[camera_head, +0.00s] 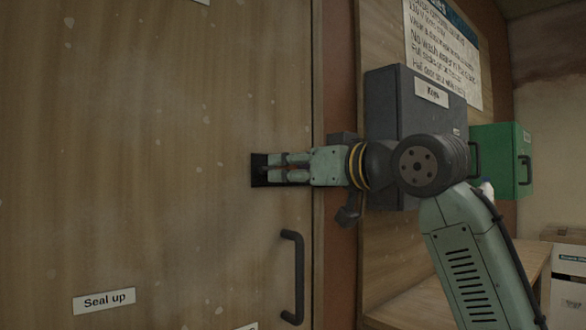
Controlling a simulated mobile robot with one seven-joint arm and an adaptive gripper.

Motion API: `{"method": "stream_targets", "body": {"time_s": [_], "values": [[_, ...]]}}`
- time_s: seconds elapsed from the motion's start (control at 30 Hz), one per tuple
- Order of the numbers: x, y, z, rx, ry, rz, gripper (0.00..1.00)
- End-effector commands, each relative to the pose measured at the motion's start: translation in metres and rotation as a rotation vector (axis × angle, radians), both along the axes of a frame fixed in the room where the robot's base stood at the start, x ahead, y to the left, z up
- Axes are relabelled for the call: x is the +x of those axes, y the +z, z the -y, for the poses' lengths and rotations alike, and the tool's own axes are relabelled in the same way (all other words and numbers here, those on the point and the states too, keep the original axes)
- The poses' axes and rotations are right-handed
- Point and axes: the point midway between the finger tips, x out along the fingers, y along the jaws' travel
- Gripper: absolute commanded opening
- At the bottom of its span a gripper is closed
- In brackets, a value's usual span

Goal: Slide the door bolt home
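The wooden door (150,170) fills the left of the view and looks flush with its frame on the right. A black plate (257,164), seemingly part of the bolt, is on the door near its right edge. My gripper (270,168) comes in from the right, its fingers pointing left in front of this plate. The two fingers lie one above the other with a narrow dark gap between them. My fingers and wrist hide most of the bolt, and I cannot tell whether they grip its knob. A dark block (342,138) shows at the door frame, partly behind my wrist.
A black pull handle (298,275) stands out from the door below my gripper. A grey key box (385,95) and a green box (500,150) hang on the right, close to my arm. A wooden bench (430,305) is below.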

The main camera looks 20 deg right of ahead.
Motion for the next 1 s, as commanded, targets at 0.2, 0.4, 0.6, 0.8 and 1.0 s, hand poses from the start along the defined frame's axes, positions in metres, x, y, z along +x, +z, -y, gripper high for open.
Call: {"method": "stream_targets", "body": {"time_s": [0.2, 0.4, 0.6, 0.8, 1.0], "values": [[0.000, 0.000, 0.000, 0.000, 0.000, 0.000, 0.17], [0.000, 0.000, 0.000, 0.000, 0.000, 0.000, 0.04], [0.000, 0.000, 0.000, 0.000, 0.001, 0.000, 0.00], [0.000, 0.000, 0.000, 0.000, 0.001, 0.000, 0.00], [0.004, 0.006, 0.012, 0.006, 0.004, 0.001, 0.00]]}}
